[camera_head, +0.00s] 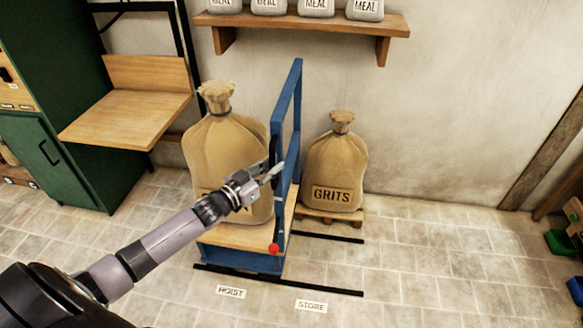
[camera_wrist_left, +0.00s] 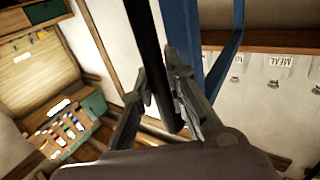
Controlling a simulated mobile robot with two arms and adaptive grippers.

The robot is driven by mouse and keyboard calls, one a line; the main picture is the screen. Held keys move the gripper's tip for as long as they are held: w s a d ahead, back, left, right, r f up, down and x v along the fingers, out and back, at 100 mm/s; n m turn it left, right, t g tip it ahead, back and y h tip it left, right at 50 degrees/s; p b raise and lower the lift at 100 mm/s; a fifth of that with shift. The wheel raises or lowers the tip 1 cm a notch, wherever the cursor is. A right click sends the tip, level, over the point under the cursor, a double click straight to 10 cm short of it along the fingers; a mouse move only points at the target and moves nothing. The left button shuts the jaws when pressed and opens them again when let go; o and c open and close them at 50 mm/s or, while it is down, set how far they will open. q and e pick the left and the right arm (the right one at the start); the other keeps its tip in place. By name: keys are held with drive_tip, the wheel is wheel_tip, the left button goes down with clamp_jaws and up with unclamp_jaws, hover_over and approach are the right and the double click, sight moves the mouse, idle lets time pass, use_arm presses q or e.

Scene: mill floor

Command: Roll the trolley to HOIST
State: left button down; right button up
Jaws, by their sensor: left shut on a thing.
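The trolley (camera_head: 291,115) has a blue frame and a wooden deck. It stands at the left end of the floor rails, its deck behind the HOIST label (camera_head: 231,291). A large tan sack (camera_head: 225,145) stands upright on the deck; my arm covers most of its lettering. My left gripper (camera_head: 268,174) is at the upright frame, shut on the trolley's black handle bar (camera_wrist_left: 150,45). In the left wrist view the bar passes between the fingers beside the blue frame (camera_wrist_left: 205,45). The STORE label (camera_head: 310,306) lies right of the HOIST label. My right gripper is not in view.
A GRITS sack (camera_head: 336,165) stands on a small pallet (camera_head: 330,216) behind and right of the trolley. A red knob (camera_head: 273,248) sits low on the trolley. A wooden platform (camera_head: 128,118) and green cabinet (camera_head: 55,150) are left.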

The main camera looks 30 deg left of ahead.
use_arm(q)
drive_tip(key=shift+s+a, duration=0.25)
drive_tip(key=shift+a, duration=0.55)
drive_tip(key=shift+s+a, duration=0.25)
drive_tip(key=shift+a, duration=0.6)
drive_tip(key=shift+s+a, duration=0.25)
drive_tip(key=shift+a, duration=0.55)
drive_tip(key=c, duration=1.6)
unclamp_jaws()
drive_tip(key=shift+s+a, duration=0.1)
drive_tip(key=shift+a, duration=0.1)
drive_tip(key=shift+o, duration=0.2)
drive_tip(key=shift+d, duration=0.1)
drive_tip(key=v, duration=1.2)
